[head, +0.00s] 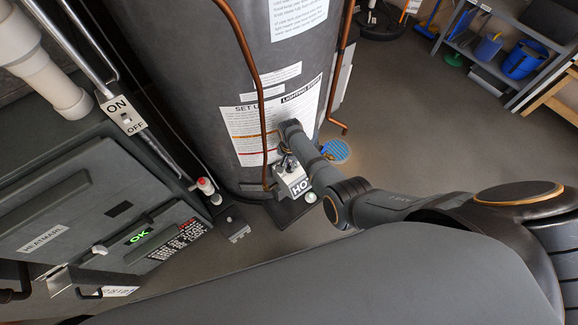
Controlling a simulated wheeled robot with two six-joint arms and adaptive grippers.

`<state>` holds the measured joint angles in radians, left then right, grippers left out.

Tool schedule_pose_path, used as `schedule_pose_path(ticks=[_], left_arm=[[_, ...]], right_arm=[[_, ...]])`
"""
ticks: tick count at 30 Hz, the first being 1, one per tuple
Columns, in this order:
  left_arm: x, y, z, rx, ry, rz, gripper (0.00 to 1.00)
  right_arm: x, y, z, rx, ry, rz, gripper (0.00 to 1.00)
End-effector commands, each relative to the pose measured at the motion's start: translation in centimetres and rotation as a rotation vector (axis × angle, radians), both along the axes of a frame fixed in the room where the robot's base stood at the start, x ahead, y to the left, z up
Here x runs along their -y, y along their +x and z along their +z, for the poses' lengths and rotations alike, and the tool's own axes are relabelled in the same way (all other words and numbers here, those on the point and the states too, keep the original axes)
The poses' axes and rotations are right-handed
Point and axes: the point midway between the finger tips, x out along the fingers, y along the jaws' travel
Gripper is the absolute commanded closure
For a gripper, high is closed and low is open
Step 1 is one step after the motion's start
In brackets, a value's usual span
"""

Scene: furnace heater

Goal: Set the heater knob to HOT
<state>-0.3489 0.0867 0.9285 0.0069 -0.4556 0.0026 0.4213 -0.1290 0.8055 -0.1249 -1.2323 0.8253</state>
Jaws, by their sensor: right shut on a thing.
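The grey cylindrical heater (190,90) stands upright at the centre of the head view, with white instruction labels on its side. Low on its front is a small control box (281,188) with a HOT sign (299,187) at its lower right. My right arm reaches in from the right, and its gripper (289,164) is at the top of this box, shut on the heater knob. The knob is mostly hidden by the gripper, so its pointer setting cannot be read. My left gripper is not in view.
A furnace cabinet (75,205) with a green OK display and an ON/OFF switch (124,114) stands at left. Copper pipes (252,75) run down the heater's front, close to my gripper. A shelf with blue bins (523,60) is at upper right.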

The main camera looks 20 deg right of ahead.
Motion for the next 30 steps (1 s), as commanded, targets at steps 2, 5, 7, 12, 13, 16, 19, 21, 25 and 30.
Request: schedule_pose_path(ticks=[2,5,7,12,13,16,19,21,25,30], left_arm=[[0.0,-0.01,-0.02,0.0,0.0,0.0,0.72],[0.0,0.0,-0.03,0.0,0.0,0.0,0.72],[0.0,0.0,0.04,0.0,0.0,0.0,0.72],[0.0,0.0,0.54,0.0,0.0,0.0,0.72],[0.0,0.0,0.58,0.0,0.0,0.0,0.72],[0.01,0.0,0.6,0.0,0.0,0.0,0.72],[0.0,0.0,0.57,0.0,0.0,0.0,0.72],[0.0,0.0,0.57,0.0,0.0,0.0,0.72],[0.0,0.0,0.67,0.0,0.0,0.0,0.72],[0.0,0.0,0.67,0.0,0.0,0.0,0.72]], right_arm=[[0.06,-0.01,-0.02,-0.001,-0.001,-0.002,1.0],[0.05,0.0,-0.02,-0.001,-0.001,-0.001,1.0],[0.05,0.0,0.02,-0.001,-0.001,-0.016,1.0],[0.06,-0.01,0.1,-0.001,-0.001,-0.266,1.0],[0.06,-0.01,0.09,-0.001,-0.001,-0.306,1.0],[0.06,-0.02,0.01,-0.001,-0.001,-0.39,1.0],[0.05,-0.02,-0.03,-0.001,-0.001,-0.403,1.0],[0.06,-0.01,-0.03,-0.001,-0.001,-0.401,1.0],[0.06,-0.02,0.02,-0.001,-0.001,-0.444,1.0],[0.06,-0.01,-0.03,-0.001,-0.001,-0.492,0.75]])
